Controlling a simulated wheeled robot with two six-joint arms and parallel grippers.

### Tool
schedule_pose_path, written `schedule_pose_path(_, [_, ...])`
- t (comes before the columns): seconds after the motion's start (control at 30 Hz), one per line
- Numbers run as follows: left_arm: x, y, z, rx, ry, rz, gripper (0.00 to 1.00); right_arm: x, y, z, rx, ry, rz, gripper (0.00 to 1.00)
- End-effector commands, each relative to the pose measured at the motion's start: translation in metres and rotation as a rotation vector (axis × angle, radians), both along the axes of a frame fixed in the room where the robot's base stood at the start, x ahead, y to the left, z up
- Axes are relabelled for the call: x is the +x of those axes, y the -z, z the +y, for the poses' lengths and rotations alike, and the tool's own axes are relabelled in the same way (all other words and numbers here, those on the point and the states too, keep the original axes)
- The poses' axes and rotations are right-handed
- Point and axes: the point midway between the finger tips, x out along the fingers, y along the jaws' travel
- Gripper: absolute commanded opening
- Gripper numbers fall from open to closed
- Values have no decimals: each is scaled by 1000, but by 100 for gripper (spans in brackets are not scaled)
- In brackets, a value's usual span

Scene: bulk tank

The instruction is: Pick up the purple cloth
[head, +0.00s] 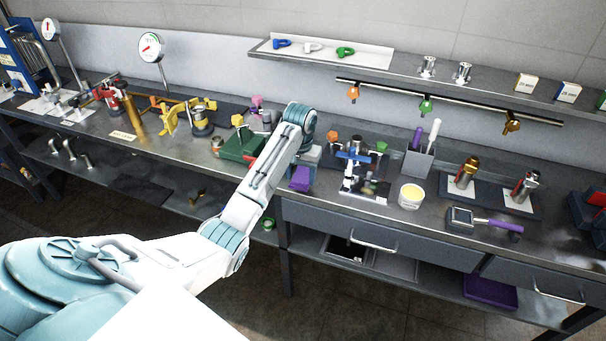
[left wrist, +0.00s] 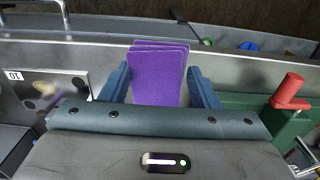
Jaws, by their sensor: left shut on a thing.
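The purple cloth (left wrist: 158,72) is a folded, layered square. In the left wrist view it stands between the two blue fingers of my left gripper (left wrist: 160,88), which is shut on it. In the head view the cloth (head: 300,179) shows just below the end of my left arm, near the front edge of the bench. My arm hides most of the left gripper there. Whether the cloth still touches the bench is hard to tell. My right gripper is in neither view.
A green box (head: 238,146) stands close to the left of the cloth; in the wrist view it has a red handle (left wrist: 289,88). A hanging rail and shelf are behind.

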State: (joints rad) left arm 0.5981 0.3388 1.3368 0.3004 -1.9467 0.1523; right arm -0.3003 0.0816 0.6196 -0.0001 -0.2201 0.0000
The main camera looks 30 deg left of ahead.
Motion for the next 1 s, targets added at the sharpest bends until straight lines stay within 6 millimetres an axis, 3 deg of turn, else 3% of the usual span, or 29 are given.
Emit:
schedule_pose_path(0.07, [-18,1,-6,3,2,-1,30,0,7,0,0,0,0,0])
schedule_pose_path(0.3, [-72,-14,-27,1,2,2,30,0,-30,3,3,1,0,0])
schedule_pose_path(0.5, [-101,-13,-39,1,1,1,30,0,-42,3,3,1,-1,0])
schedule_pose_path(0.7, [-113,-13,-44,1,0,0,30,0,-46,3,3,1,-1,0])
schedule_pose_path(1.0, [-114,-12,-44,0,0,0,30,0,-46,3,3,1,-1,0])
